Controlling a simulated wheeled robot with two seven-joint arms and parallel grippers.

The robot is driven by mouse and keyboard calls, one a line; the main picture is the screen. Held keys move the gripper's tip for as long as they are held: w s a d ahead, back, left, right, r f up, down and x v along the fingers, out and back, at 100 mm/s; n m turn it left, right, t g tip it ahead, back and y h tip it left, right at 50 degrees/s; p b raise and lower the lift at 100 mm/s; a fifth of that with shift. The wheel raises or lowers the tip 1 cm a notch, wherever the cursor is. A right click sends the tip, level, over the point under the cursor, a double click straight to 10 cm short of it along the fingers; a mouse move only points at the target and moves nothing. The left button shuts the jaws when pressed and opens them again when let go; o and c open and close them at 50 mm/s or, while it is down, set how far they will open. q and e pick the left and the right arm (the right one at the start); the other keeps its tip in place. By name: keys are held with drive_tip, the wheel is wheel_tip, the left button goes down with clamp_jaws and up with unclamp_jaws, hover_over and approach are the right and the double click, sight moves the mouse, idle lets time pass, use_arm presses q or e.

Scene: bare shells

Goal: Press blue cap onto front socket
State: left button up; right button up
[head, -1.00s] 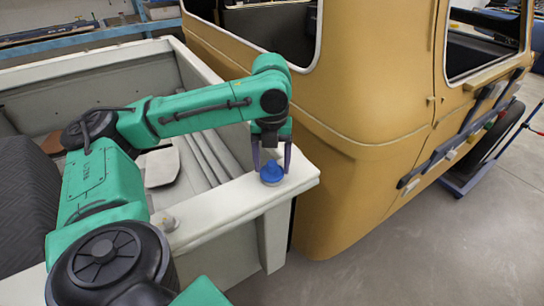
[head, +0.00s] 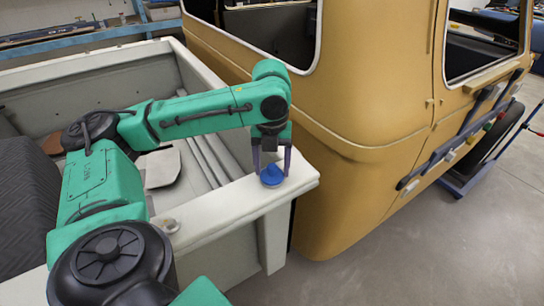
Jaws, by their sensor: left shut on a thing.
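The blue cap (head: 272,175) is at the right end of the pale ledge of the truck bed, near its corner. My left gripper (head: 272,168) points down with its two fingers on either side of the cap and is shut on it. The cap looks upright and sits at the ledge surface; whatever is under it is hidden, so I cannot tell how it meets a socket. A small pale round fitting (head: 169,225) stands on the same ledge, nearer and to the left. My right gripper is not in view.
The yellow cab shell (head: 370,90) rises just right of and behind the ledge corner. The grey truck bed (head: 90,88) lies open under my left arm. A blue rack (head: 80,38) stands at the back left. Bare floor (head: 430,250) is free at the right.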

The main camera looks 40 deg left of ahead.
use_arm(q)
drive_tip(key=shift+p, duration=0.55)
idle(0.4)
drive_tip(key=o, duration=1.3)
wheel_tip(320, 180, up, 3)
drive_tip(key=p, duration=0.3)
drive_tip(key=shift+f, duration=0.15)
drive_tip(key=shift+r, duration=2.15)
clamp_jaws()
